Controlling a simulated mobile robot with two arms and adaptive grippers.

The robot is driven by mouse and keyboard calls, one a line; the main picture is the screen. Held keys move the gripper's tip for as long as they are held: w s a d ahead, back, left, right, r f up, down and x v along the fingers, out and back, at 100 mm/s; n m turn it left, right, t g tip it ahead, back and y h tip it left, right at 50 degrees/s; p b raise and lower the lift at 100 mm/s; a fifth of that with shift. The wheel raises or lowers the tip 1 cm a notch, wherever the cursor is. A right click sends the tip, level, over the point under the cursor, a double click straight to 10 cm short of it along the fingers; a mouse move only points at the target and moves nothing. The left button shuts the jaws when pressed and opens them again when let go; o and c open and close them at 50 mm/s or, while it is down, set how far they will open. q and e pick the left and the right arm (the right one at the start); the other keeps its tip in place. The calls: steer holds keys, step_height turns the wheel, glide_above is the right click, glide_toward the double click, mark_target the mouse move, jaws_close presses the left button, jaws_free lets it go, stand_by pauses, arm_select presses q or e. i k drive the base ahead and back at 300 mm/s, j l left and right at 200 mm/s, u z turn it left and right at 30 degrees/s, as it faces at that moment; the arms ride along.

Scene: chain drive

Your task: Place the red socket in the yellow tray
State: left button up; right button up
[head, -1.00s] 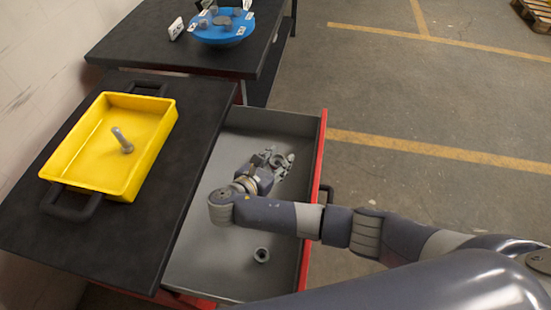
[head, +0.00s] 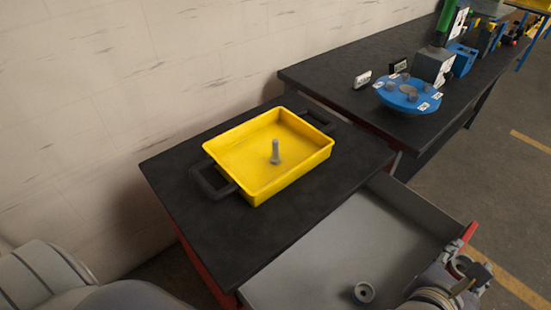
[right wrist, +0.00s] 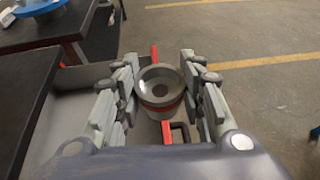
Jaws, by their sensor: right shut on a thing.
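The yellow tray (head: 240,182) sits on the black tabletop in the head view, with a grey bolt (head: 275,152) standing upright in it. My right gripper (head: 468,272) is at the lower right, by the open drawer's red front edge. In the right wrist view, my right gripper (right wrist: 162,75) is shut on a round grey socket with a red band (right wrist: 162,92), the red socket, its hollow end facing the camera. The socket is hard to make out in the head view. My left gripper is out of view.
The open grey drawer (head: 345,245) holds another grey socket (head: 364,292). A blue round stand (head: 405,95) with several small parts is on the farther black table. Black handles (head: 212,180) flank the tray. Much of the tray floor is free.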

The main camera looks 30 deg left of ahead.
mark_target(242, 155)
steer(key=j+u, duration=0.1)
steer(key=u, duration=0.25)
steer(key=j+u, duration=0.1)
steer(key=u, duration=0.25)
steer(key=j+u, duration=0.1)
steer(key=u, duration=0.25)
